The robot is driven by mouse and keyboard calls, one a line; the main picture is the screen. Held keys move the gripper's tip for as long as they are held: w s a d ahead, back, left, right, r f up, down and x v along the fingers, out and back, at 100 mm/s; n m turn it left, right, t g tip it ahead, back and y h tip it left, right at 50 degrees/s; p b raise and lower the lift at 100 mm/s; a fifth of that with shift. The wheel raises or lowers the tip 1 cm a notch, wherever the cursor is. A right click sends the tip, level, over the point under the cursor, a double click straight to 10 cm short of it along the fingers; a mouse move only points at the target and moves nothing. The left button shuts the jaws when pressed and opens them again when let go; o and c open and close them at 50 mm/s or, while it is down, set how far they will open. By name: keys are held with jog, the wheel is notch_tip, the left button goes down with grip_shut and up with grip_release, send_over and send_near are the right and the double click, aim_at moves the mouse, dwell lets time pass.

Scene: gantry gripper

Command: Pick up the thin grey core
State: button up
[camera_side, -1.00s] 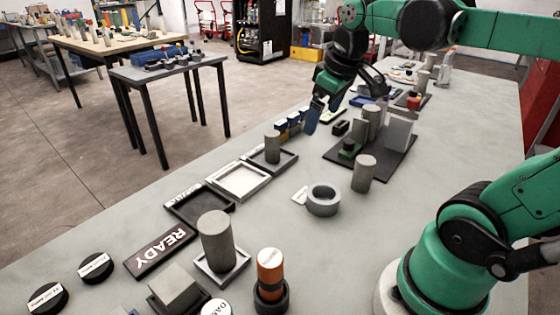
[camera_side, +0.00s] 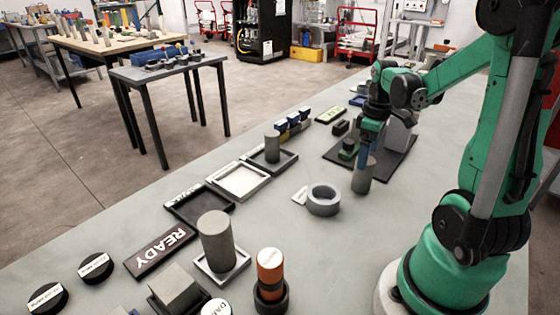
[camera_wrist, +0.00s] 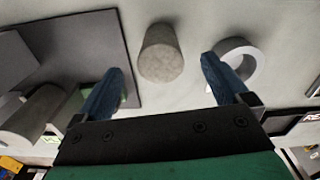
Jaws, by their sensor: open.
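A slim grey cylinder (camera_side: 361,183) stands upright on the table beside the dark mat. It also shows in the wrist view (camera_wrist: 161,54), in the gap between my two blue fingers. My gripper (camera_side: 366,150) is open, pointing down at this cylinder's top; whether a finger touches it I cannot tell. Its fingertips also show in the wrist view (camera_wrist: 162,68). Other grey cylinders are a slim one (camera_side: 272,148) in a dark tray and a thicker one (camera_side: 215,238) on a pale square tray. Which is called the thin core is not marked.
A grey ring (camera_side: 323,200) lies just left of the cylinder, close to one finger. The dark mat (camera_side: 390,165) behind carries several blocks, partly hidden by my arm. Trays and a READY plate (camera_side: 160,250) line the table's left side.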

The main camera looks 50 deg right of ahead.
aim_at(364, 173)
jog(key=shift+f, duration=3)
grip_shut()
